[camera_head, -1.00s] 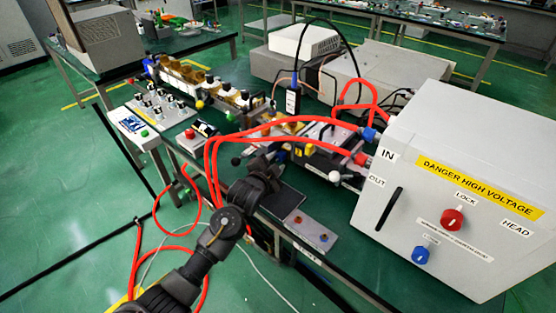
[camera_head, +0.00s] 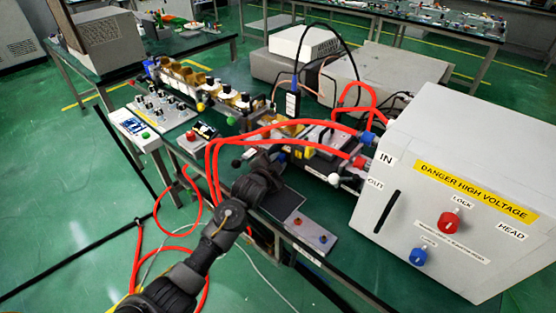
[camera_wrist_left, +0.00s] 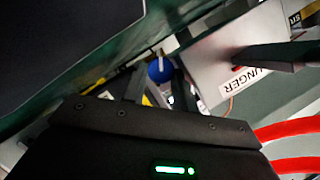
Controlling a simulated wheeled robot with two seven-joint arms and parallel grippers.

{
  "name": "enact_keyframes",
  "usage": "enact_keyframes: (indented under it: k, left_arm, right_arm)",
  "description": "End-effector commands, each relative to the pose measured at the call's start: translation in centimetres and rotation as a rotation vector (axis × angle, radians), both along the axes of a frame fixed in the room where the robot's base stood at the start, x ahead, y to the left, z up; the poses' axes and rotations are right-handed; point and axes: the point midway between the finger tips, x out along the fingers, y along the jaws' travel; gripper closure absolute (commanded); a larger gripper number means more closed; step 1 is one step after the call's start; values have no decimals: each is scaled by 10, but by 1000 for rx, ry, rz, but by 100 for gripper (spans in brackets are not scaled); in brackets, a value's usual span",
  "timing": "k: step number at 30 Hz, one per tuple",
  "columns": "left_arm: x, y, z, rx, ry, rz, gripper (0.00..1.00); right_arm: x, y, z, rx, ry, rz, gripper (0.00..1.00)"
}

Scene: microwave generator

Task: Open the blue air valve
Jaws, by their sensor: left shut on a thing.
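The blue air valve shows as a blue ball knob (camera_wrist_left: 160,69) on a thin stem in the left wrist view, between and at the tips of my two dark fingers. My left gripper (camera_wrist_left: 157,82) is shut on this knob. In the head view my left gripper (camera_head: 277,158) reaches in among the parts on the bench, and only a small patch of blue (camera_head: 281,156) shows at its tip. The valve's body and its lever angle are mostly hidden there. My right gripper is in neither view.
Red hoses (camera_head: 270,131) arch just above and beside my left gripper. A large grey high-voltage box (camera_head: 405,170) with a red knob (camera_head: 449,223) and a blue knob (camera_head: 418,257) stands at the right. A button panel (camera_head: 308,230) lies at the bench's front edge.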

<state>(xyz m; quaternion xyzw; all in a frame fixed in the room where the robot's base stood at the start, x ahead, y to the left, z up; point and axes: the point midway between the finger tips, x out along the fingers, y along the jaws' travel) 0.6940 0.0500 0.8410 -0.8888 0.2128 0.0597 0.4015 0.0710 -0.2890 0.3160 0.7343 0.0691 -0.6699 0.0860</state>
Motion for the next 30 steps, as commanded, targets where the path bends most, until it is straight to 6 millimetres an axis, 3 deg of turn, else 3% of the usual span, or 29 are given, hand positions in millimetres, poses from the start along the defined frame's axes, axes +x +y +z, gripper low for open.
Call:
enact_keyframes:
  k: [1,10,11,13,23,30]
  left_arm:
    - [0,0,4,-17,14,0,95]
    - [0,0,1,-34,25,-1,95]
    - [0,0,1,-34,25,-1,71]
    - [0,0,1,-33,24,0,63]
    - [-3,1,1,-33,24,0,63]
    - [-33,13,10,-33,24,0,63]
  right_arm:
    - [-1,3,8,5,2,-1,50]
    - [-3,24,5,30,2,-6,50]
    - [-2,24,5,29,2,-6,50]
    - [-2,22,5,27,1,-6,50]
    - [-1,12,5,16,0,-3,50]
    - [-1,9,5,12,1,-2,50]
